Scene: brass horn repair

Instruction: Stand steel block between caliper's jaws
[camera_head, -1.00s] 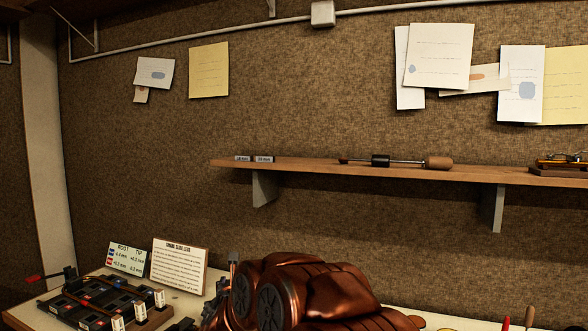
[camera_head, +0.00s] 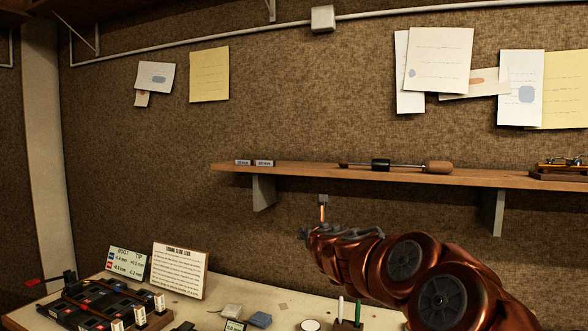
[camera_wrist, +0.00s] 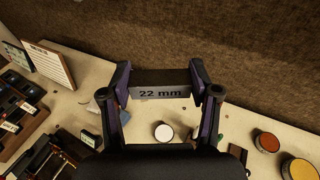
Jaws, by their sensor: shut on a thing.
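A steel block (camera_wrist: 160,93) marked "22 mm" is held crosswise between the two fingers of my gripper (camera_wrist: 160,82) in the wrist view. The fingers press on its two ends, and it is above the bench. In the head view my gripper (camera_head: 311,236) is small, below the shelf and over the bench, and I cannot make out the block there. A small device with a greenish display (camera_head: 235,326) is cut off at the bottom edge of the head view; it may be the caliper. Its jaws cannot be made out.
The shelf (camera_head: 300,169) above carries two small labelled blocks (camera_head: 253,163) and a wooden-handled tool (camera_head: 437,167). A rack (camera_head: 100,305) and an instruction board (camera_head: 180,270) stand at left. A white round item (camera_wrist: 163,131) and a red-topped jar (camera_wrist: 267,142) are on the bench.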

